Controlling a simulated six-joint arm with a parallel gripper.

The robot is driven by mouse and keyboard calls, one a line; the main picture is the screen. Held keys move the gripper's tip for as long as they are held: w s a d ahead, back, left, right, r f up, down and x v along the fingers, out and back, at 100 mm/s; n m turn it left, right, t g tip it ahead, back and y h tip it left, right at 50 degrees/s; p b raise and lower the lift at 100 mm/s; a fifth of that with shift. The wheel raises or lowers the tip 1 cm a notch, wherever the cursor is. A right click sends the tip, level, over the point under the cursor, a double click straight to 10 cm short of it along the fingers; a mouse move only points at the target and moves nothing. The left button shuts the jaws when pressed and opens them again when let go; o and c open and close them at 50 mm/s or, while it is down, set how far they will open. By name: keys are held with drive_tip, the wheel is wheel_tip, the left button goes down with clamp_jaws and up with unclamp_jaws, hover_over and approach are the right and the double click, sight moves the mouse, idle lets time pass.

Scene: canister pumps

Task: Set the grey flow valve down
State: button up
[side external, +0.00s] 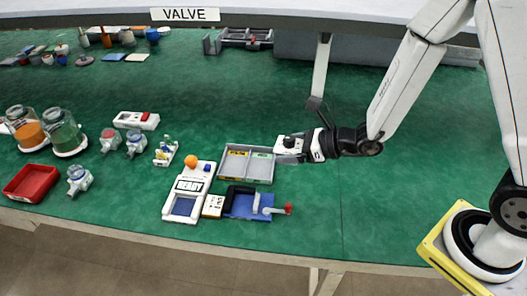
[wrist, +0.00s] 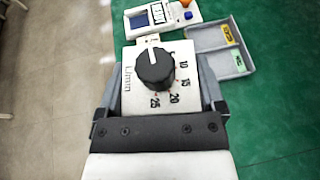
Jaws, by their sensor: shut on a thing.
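The flow valve (wrist: 160,80) is a light grey-white block with a black knob and a printed L/min scale up to 25. My gripper (wrist: 161,100) is shut on it, with a finger on each side. In the side view the valve (side external: 289,144) is at the end of my gripper (side external: 297,150), at the right edge of the grey two-compartment tray (side external: 246,180). It looks held above the table; the exact height is hard to tell. The tray has a yellow label in its left compartment and a green one in its right.
A white device reading READY (side external: 189,186) stands left of the tray. A blue fixture (side external: 248,206) with a black clamp and red-tipped lever sits in front of it. Jars (side external: 63,133) and a red bin (side external: 30,183) are at the left. Green table right of the tray is clear.

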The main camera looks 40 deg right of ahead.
drive_tip(key=s+a+f+n+g+y, duration=0.1)
drive_tip(key=s+a+f, duration=0.3)
drive_tip(key=s+f, duration=0.1)
drive_tip(key=shift+s+n+y, duration=0.2)
drive_tip(key=shift+n+y, duration=0.1)
drive_tip(key=shift+n, duration=0.1)
drive_tip(key=shift+f, duration=0.1)
hover_over(231, 198)
drive_tip(key=s+d, duration=0.3)
drive_tip(key=s, duration=0.1)
wheel_tip(231, 198, down, 8)
drive_tip(key=shift+f, duration=0.1)
drive_tip(key=shift+w+a+f, duration=0.2)
drive_tip(key=shift+w+f, duration=0.3)
drive_tip(key=shift+f, duration=0.05)
drive_tip(key=shift+w+f, duration=0.1)
drive_tip(key=shift+w+a+f, duration=0.1)
drive_tip(key=shift+w+f, duration=0.05)
drive_tip(key=shift+f, duration=1.6)
drive_tip(key=shift+f, duration=0.6)
